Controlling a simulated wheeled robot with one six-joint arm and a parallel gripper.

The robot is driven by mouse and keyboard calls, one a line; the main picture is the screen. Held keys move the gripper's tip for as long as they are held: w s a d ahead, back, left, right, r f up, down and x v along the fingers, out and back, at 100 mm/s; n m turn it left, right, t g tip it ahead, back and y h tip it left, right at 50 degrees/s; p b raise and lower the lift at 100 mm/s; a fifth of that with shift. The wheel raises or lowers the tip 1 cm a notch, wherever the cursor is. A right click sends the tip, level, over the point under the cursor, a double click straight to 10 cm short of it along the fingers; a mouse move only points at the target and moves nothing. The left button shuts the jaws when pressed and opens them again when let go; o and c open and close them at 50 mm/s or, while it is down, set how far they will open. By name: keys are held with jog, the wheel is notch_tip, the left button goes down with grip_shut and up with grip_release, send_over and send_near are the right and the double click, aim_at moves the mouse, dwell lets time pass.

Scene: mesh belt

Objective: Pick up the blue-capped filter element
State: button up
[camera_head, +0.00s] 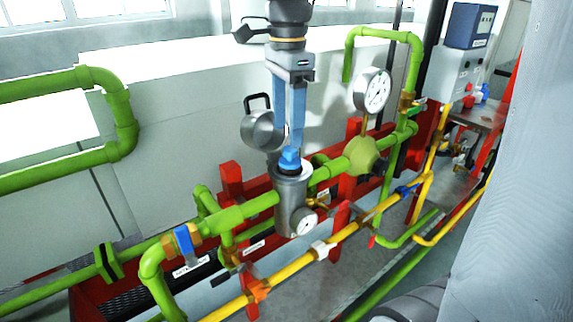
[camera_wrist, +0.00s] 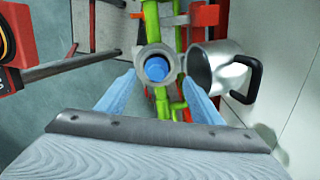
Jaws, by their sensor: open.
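The filter element's blue cap (camera_head: 289,160) sticks up from the open top of an upright grey metal housing (camera_head: 291,205) on the green pipe. In the wrist view the blue cap (camera_wrist: 155,69) sits inside the round grey rim (camera_wrist: 141,58). My gripper (camera_head: 290,148) points straight down over the housing, its pale blue fingers reaching close to the cap. In the wrist view my gripper (camera_wrist: 159,77) is open, one finger on each side of the cap. I cannot tell whether the fingers touch it. The element's body is hidden in the housing.
A large gauge (camera_head: 372,90) and a small gauge (camera_head: 304,222) are near. Green pipes (camera_head: 238,212) and a yellow pipe (camera_head: 338,237) run around the housing.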

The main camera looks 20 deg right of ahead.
aim_at(291, 153)
jog(key=shift+s+d+f+p, duration=0.15)
jog(key=shift+f+p, duration=0.35)
jog(key=shift+f, duration=1.3)
jog(key=shift+s+d+f+p, duration=0.15)
jog(key=shift+f+p, duration=0.3)
jog(key=shift+f, duration=1.3)
jog(key=c, duration=1.2)
